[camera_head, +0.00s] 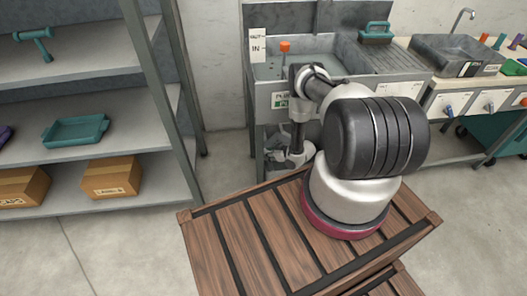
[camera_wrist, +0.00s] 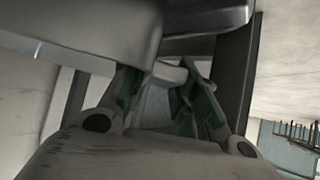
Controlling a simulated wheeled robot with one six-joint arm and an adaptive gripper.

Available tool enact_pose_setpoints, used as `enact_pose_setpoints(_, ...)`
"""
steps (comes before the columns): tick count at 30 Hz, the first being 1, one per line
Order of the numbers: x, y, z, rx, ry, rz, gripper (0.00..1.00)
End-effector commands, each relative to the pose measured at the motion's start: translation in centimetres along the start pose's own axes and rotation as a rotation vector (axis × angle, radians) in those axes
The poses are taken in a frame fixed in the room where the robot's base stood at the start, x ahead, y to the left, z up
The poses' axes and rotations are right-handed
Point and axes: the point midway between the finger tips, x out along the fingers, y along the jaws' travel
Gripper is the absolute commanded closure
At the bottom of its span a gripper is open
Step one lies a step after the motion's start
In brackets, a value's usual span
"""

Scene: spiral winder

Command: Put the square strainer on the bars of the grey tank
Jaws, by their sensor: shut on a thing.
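The grey tank (camera_head: 261,104) stands at the back in the head view, with a sign reading OUT and IN at its left corner. Bars on it cannot be made out. My gripper (camera_head: 291,157) is low in front of the tank, partly hidden by my arm. In the wrist view my gripper (camera_wrist: 168,82) has its green-padded fingers closed on a light grey piece (camera_wrist: 174,72), mostly hidden. I cannot tell whether this is the square strainer. No square strainer can be clearly identified elsewhere.
A grey shelf rack (camera_head: 62,71) at left holds a teal tray (camera_head: 75,131) and cardboard boxes (camera_head: 111,177). A teal handled item (camera_head: 376,33) stands behind the drainboard. A sink (camera_head: 456,54) is at right. A slatted wooden top (camera_head: 245,245) is in front. Open floor lies left.

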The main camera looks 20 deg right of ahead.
Motion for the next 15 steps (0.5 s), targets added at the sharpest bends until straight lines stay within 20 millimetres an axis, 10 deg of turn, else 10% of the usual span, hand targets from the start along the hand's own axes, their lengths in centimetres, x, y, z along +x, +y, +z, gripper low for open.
enact_pose_setpoints(10, -0.04, -0.18, 0.80, -0.001, 0.001, 0.001, 1.00)
enact_pose_setpoints(11, -0.01, -0.21, 0.88, 0.000, 0.000, 0.000, 0.68)
enact_pose_setpoints(15, -0.03, -0.20, 0.85, 0.000, 0.001, 0.000, 0.49)
